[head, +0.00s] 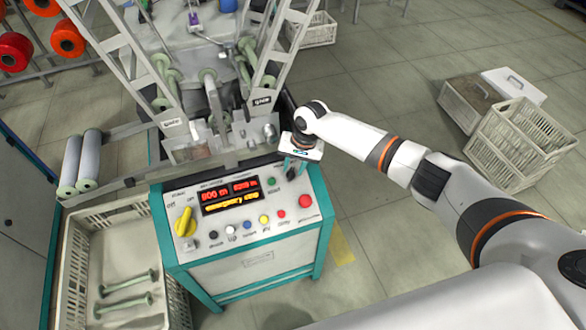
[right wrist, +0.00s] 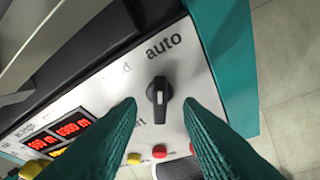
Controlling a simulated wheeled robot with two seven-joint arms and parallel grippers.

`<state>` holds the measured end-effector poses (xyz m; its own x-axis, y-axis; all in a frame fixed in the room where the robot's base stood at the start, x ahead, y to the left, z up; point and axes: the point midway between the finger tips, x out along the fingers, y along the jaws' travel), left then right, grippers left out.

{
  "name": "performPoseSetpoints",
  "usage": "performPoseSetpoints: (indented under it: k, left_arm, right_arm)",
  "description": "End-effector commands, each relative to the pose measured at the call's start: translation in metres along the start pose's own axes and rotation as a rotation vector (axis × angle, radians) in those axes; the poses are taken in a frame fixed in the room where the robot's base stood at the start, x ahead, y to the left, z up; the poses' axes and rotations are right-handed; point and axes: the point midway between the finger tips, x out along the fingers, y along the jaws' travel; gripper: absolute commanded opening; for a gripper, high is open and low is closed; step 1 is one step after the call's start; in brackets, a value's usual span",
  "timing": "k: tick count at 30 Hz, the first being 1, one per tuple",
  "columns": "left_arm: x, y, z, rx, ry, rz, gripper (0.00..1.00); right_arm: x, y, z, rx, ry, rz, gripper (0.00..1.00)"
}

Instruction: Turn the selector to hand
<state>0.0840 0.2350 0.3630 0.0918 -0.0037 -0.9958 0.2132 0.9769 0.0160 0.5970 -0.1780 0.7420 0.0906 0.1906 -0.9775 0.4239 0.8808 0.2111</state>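The selector (right wrist: 158,97) is a black knob with a white mark on the silver control panel (right wrist: 85,90). Its handle stands upright in the right wrist view, toward the printed word "auto". A partly hidden label ending in "d" is to its upper left. My right gripper (right wrist: 160,106) is open, with one green finger on each side of the knob and visible gaps between. In the head view the right gripper (head: 294,164) is over the panel's upper right corner and largely hides the selector. My left gripper is not in view.
The panel has a yellow rotary switch (head: 185,222), red digit displays (head: 230,195), a row of coloured buttons and a red button (head: 305,201). The winding machine's metal frame (head: 205,145) rises close behind. A crate with bobbins (head: 105,220) stands at left.

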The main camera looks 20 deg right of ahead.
Motion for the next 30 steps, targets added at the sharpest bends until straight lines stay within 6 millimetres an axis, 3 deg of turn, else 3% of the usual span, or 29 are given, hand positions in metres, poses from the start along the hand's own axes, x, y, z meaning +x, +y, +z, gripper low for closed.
performPoseSetpoints:
  k: [5, 14, 21, 30]
  left_arm:
    - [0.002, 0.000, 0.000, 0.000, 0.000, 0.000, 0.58]
    - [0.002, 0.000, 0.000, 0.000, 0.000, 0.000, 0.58]
    - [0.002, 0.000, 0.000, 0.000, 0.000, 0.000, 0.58]
    - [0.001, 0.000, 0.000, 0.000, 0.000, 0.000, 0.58]
  right_arm:
    - [0.015, 0.000, 0.000, 0.000, 0.001, 0.000, 0.33]
    - [0.018, 0.000, 0.000, 0.000, 0.000, 0.000, 0.33]
    - [0.017, 0.000, 0.000, 0.000, 0.000, 0.000, 0.00]
    - [0.017, 0.000, 0.000, -0.021, -0.001, -0.008, 0.00]
